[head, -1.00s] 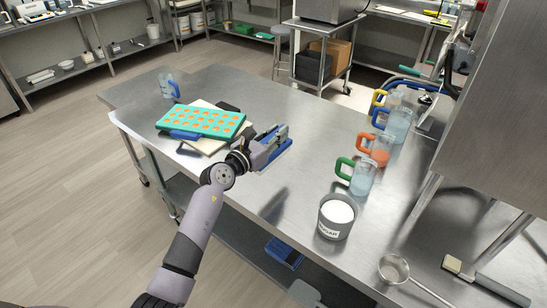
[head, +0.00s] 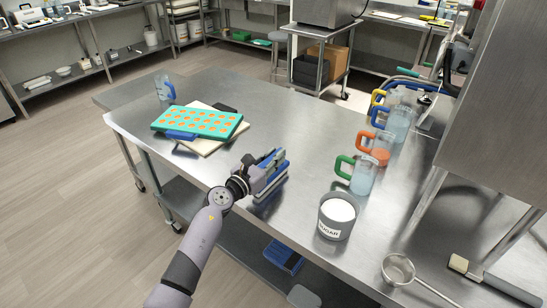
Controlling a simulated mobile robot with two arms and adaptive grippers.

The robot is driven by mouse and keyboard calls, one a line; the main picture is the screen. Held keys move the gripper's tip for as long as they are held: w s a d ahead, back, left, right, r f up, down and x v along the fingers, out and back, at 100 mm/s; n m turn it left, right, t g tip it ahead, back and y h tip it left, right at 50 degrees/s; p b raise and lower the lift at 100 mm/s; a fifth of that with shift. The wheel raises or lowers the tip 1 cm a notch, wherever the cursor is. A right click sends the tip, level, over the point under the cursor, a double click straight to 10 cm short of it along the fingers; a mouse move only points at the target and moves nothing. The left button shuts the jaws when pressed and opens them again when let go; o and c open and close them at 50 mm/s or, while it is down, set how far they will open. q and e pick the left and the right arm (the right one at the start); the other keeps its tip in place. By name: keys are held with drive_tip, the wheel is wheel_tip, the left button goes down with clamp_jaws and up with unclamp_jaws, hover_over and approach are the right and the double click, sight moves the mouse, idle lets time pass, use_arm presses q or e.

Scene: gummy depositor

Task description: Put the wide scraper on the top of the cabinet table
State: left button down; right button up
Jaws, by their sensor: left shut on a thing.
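My left gripper (head: 268,165) is over the front half of the long steel table, shut on a blue and grey tool that looks like the wide scraper (head: 272,189). The fingers cover much of the scraper, and its blue edge shows below and beside them. It appears to be just above the tabletop, though I cannot tell for sure if it touches. My right gripper is not in view. I cannot tell which piece of furniture is the cabinet table.
On the steel table (head: 290,125), a teal mold tray (head: 200,122) lies on a white board to the left. A sugar container (head: 337,217), several jugs with coloured handles and a saucepan (head: 397,269) stand to the right. The middle back is clear.

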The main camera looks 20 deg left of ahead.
use_arm(q)
drive_tip(key=c, duration=1.5)
unclamp_jaws()
drive_tip(key=shift+f, duration=0.15)
drive_tip(key=shift+r+p, duration=0.3)
drive_tip(key=shift+r, duration=0.05)
drive_tip(key=v, duration=1)
drive_tip(key=shift+s+a+f, duration=0.15)
drive_tip(key=shift+s+f, duration=0.05)
drive_tip(key=shift+s, duration=0.05)
drive_tip(key=shift+s+a, duration=0.2)
drive_tip(key=shift+s, duration=0.4)
drive_tip(key=shift+s+r, duration=0.1)
